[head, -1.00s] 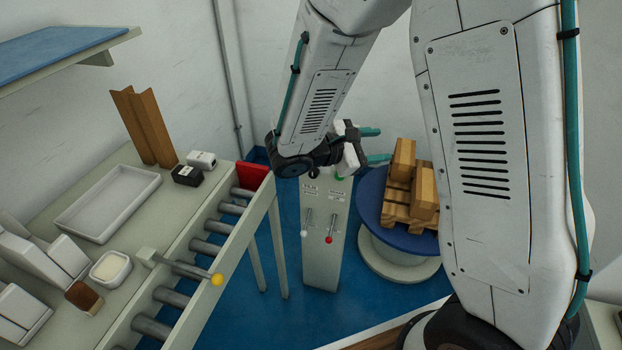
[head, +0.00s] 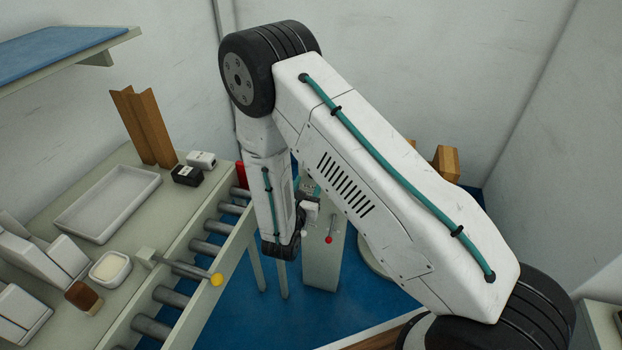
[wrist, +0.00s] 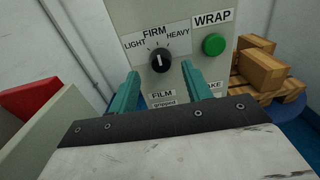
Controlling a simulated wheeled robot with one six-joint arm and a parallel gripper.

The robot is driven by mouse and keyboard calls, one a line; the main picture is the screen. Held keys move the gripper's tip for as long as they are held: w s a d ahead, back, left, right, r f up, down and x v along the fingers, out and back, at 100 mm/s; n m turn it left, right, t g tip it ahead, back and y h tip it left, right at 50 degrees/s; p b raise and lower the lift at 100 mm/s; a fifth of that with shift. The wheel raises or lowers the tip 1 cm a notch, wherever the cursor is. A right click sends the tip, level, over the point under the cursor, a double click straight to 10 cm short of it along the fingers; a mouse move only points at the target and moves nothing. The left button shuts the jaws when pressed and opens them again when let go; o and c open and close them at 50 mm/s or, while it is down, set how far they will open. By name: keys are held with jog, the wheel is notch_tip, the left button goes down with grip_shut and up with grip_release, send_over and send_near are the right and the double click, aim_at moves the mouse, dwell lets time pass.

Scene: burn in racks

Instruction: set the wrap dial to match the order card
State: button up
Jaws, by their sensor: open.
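The wrap dial (wrist: 161,58), a black knob with a white mark, is on the grey control post (wrist: 125,15). Labels LIGHT, FIRM and HEAVY arc above it. Its mark points roughly up, towards FIRM; I cannot read it exactly. My gripper (wrist: 160,84) is open, its teal fingers below and either side of the dial, not closed on it. In the head view my arm mostly hides the gripper (head: 309,210) and the dial; the lower control post (head: 322,262) shows. I cannot make out an order card.
A green button (wrist: 214,44) under a WRAP label is right of the dial. A red-knobbed lever (head: 328,239) is on the post's front. Left is a roller conveyor (head: 187,268) with a yellow-knobbed lever (head: 217,279). Boxes (wrist: 259,62) on a pallet stand right of the post.

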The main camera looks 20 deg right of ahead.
jog(key=shift+x, duration=1.7)
jog(key=c, duration=1)
jog(key=shift+o, duration=0.2)
jog(key=shift+m, duration=0.3)
jog(key=shift+s+d+m, duration=0.1)
jog(key=shift+s+m, duration=0.05)
jog(key=shift+m, duration=3.55)
jog(key=o, duration=1)
jog(key=shift+c, duration=0.2)
